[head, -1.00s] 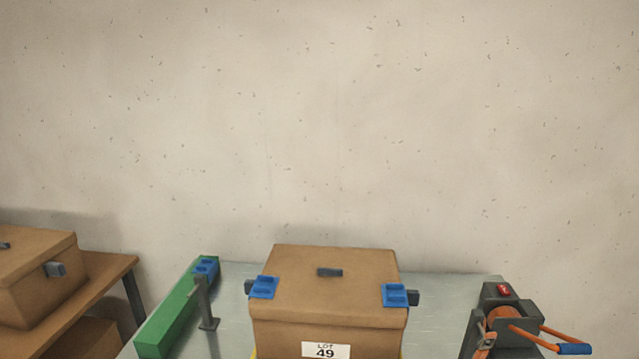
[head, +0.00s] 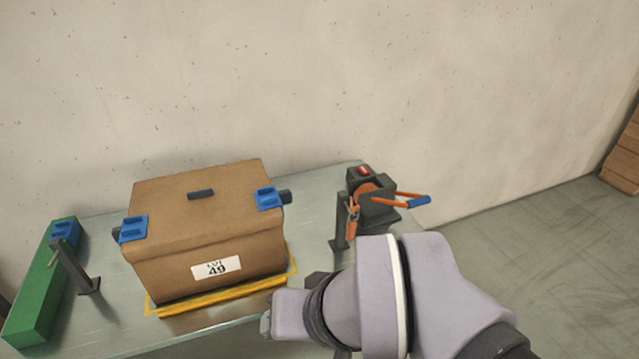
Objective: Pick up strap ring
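An orange loop (head: 352,217), which looks like the strap ring, hangs on a dark post at the right of the table in the head view. It is small, and I cannot make out its exact shape. Behind it is a dark strap dispenser (head: 363,183) with an orange coil and a red button. An orange tool with a blue grip (head: 418,201) sticks out to its right. My arm comes in from the lower right, and its wrist is in front of the table's near edge, below and left of the loop. My gripper's fingers cannot be made out.
A brown box (head: 208,235) labelled LOT 49, with blue corner pieces, stands on a yellow-edged base on the metal table (head: 312,225). A green block (head: 40,290) and a dark post (head: 88,285) are at the left. Floor is open at the right.

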